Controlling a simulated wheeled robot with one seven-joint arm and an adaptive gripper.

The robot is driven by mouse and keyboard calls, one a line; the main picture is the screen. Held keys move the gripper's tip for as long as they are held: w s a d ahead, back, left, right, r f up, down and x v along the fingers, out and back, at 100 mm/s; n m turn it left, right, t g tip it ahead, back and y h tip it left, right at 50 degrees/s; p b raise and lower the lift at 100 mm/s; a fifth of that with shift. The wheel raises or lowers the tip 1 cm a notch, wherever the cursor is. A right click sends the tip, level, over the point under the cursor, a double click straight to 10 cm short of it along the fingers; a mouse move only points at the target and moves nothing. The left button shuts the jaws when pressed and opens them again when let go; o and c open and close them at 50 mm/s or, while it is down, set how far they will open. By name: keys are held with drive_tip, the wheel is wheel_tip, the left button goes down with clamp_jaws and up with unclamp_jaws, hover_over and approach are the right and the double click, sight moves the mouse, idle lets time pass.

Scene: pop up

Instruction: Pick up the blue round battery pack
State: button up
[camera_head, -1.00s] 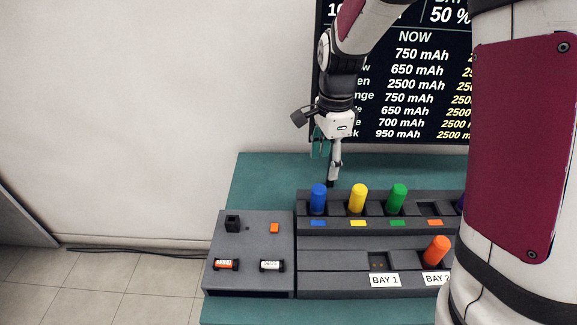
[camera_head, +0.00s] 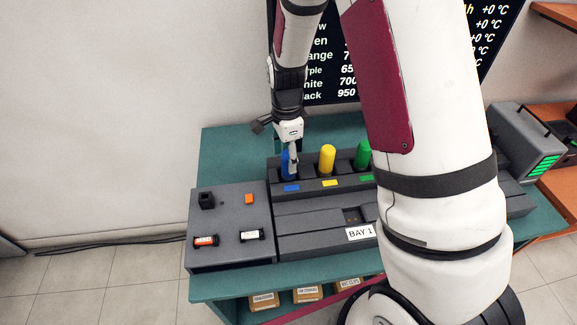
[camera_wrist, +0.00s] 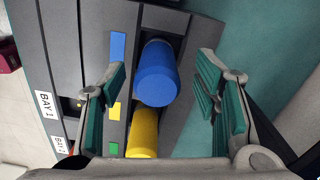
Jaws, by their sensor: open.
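The blue round battery pack (camera_wrist: 157,75) stands upright in the leftmost slot of the dark rack (camera_head: 312,205). In the head view the blue pack (camera_head: 286,166) is partly hidden behind my gripper (camera_head: 292,160). In the wrist view my open gripper (camera_wrist: 160,95) has one finger on each side of the blue pack, with a gap on both sides. The pack is not gripped. A blue label (camera_head: 291,188) lies in front of its slot.
A yellow pack (camera_head: 327,160) stands right beside the blue one, then a green pack (camera_head: 362,155). A grey panel (camera_head: 228,225) with two small batteries sits left of the rack on the teal table (camera_head: 225,160). My arm hides the rack's right part.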

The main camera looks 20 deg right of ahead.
drive_tip(key=shift+s+d+f, duration=0.1)
drive_tip(key=shift+d+f, duration=0.1)
drive_tip(key=shift+f, duration=1.65)
clamp_jaws()
drive_tip(key=shift+r, duration=0.15)
